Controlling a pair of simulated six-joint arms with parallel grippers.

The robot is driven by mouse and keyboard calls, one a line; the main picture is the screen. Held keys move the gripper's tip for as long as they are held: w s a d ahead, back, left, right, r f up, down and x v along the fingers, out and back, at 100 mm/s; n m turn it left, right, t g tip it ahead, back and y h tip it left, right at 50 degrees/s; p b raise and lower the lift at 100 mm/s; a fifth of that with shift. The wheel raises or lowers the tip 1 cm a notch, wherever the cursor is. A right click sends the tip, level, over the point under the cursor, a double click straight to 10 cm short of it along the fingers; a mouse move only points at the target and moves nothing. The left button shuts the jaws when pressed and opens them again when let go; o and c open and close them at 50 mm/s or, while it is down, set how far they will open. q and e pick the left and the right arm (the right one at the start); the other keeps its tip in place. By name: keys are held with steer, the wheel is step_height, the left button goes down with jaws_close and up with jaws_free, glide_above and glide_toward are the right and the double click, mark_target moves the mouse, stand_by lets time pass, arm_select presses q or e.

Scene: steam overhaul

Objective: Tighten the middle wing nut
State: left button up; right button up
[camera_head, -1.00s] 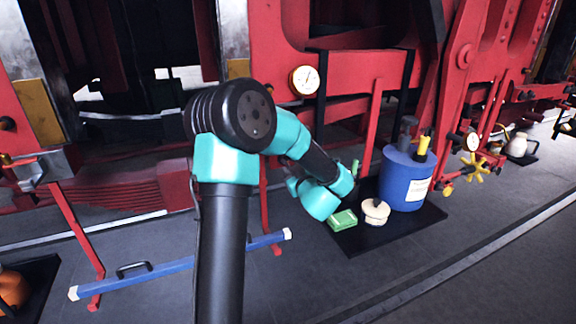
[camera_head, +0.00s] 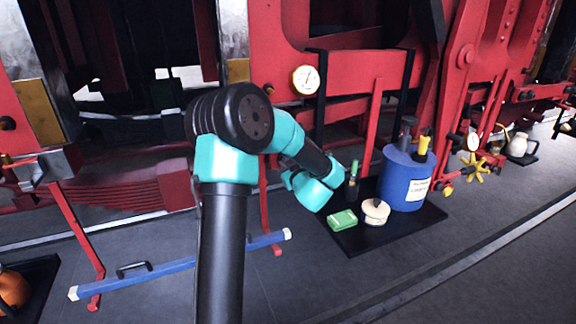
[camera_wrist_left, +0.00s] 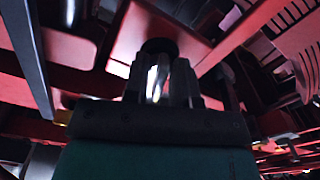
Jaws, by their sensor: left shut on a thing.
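My left gripper (camera_wrist_left: 158,72) shows in the left wrist view, its fingers shut on a shiny metal part (camera_wrist_left: 154,84). A dark round end (camera_wrist_left: 158,46) lies just beyond the fingertips. I cannot tell whether the metal part is the middle wing nut; no wing nut shows clearly in either view. In the head view my left arm rises in the middle and bends down to the right. Its teal wrist is in front of the red frame, and the fingers are hidden there. My right gripper is not in view.
A black tray (camera_head: 408,233) holds a blue can (camera_head: 398,186), a cream spool (camera_head: 376,211) and a green block (camera_head: 342,220). A blue bar (camera_head: 185,264) lies at lower left.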

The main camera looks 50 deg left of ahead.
arm_select(q)
steer(key=shift+m, duration=0.4)
steer(key=m, duration=1.1)
steer(key=shift+s+m, duration=0.15)
steer(key=shift+m, duration=0.15)
steer(key=m, duration=0.4)
steer(key=shift+r+m, duration=0.1)
steer(key=shift+m, duration=2.1)
steer(key=shift+a, duration=0.1)
steer(key=o, duration=0.6)
